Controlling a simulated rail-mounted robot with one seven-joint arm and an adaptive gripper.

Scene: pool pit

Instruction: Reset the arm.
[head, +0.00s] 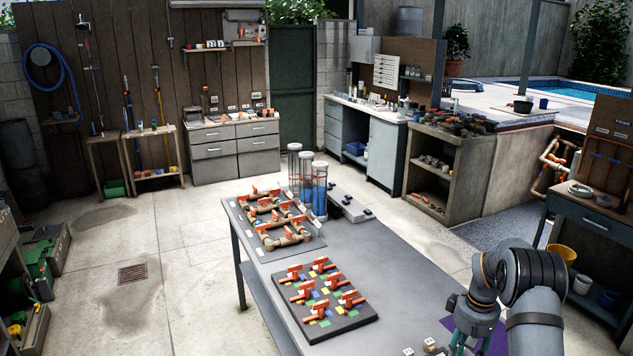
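My arm (525,280) comes in at the bottom right and bends down over the right front end of the grey work table (385,258). My gripper (472,342) is at the bottom edge of the picture. Only its upper part with green pieces shows, and its fingertips are cut off. I cannot tell whether it is open or shut, or whether it holds anything. A purple patch (497,339) lies on the table beside it, partly hidden by the arm.
A dark board with several orange-handled valves (325,291) lies left of my arm. Behind it are a pipe manifold (273,218) and clear cylinders (307,183). Small pale blocks (430,345) lie near the gripper. A dark bench (592,225) stands at right. The table's middle is clear.

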